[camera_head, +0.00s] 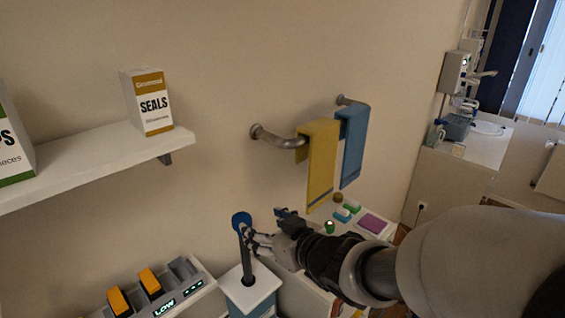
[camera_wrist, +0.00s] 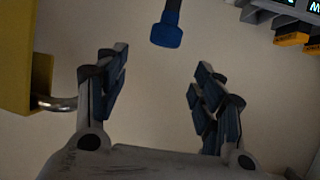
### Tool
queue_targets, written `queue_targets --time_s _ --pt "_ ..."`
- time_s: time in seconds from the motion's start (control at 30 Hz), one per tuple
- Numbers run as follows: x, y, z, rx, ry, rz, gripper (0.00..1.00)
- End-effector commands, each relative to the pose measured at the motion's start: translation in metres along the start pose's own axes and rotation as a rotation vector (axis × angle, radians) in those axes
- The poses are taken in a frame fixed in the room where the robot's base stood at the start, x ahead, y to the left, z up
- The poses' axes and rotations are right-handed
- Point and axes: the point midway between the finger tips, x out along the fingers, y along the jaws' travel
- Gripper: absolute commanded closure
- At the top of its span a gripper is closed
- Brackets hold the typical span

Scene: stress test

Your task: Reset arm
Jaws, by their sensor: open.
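My gripper (camera_head: 264,228) is at the lower middle of the head view, in front of the wall. In the wrist view my gripper (camera_wrist: 160,62) has its two dark-padded fingers wide apart with nothing between them. A dark lever with a blue knob (camera_head: 241,219) stands up from a white-topped box (camera_head: 262,291), close to my fingers. In the wrist view the blue knob (camera_wrist: 166,35) is just beyond the fingertips; I cannot tell whether a finger touches the lever.
A yellow towel (camera_head: 319,160) and a blue towel (camera_head: 353,145) hang on a wall rail (camera_head: 270,138). A white shelf (camera_head: 90,158) holds a SEALS box (camera_head: 146,102). A switch panel with orange levers (camera_head: 150,283) is lower left. Small coloured items lie on a white surface behind my arm.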

Motion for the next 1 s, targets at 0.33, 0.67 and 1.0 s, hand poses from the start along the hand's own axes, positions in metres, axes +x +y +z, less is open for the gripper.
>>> queue_targets --time_s 0.33,0.67,1.0 --pt "-0.082 0.094 0.119 0.1 -0.262 0.457 0.38" --pt "-0.188 0.044 0.281 0.401 -0.632 0.557 0.38" --pt "-0.213 0.001 0.318 0.49 -0.74 0.485 0.38"
